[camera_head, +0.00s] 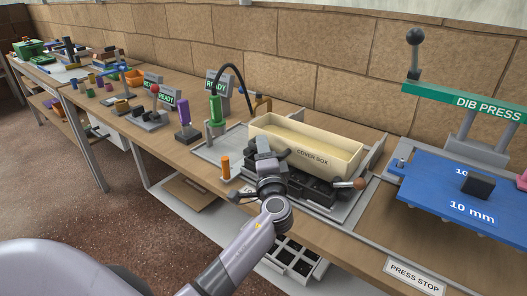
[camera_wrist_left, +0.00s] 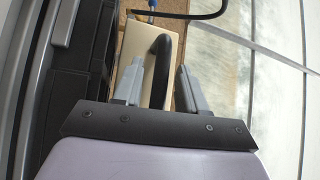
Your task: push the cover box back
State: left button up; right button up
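The cover box (camera_head: 312,153) is a cream, open-topped box with its name on the front. It sits in a metal frame on the bench, behind a row of black blocks (camera_head: 310,188). My left gripper (camera_head: 265,155) is at the box's left front. In the left wrist view its two fingers (camera_wrist_left: 160,82) are apart. A dark curved handle (camera_wrist_left: 161,50) on the cream box face (camera_wrist_left: 135,38) lies between them, with narrow gaps showing. I cannot tell whether either finger touches it. My right gripper is in neither view.
An orange peg (camera_head: 225,167) and a green-topped tool (camera_head: 215,108) stand left of the box. The blue DIB press (camera_head: 445,185) stands further right. A brick wall (camera_head: 290,60) runs behind.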

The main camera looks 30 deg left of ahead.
pick_arm(q)
jog(key=shift+s+d+f, duration=0.15)
jog(key=shift+s+d, duration=0.1)
jog(key=r+b+v, duration=0.1)
jog(key=v, duration=0.5)
jog(key=shift+s+d+f, duration=0.15)
jog(key=shift+f, duration=0.3)
jog(key=shift+r, duration=0.1)
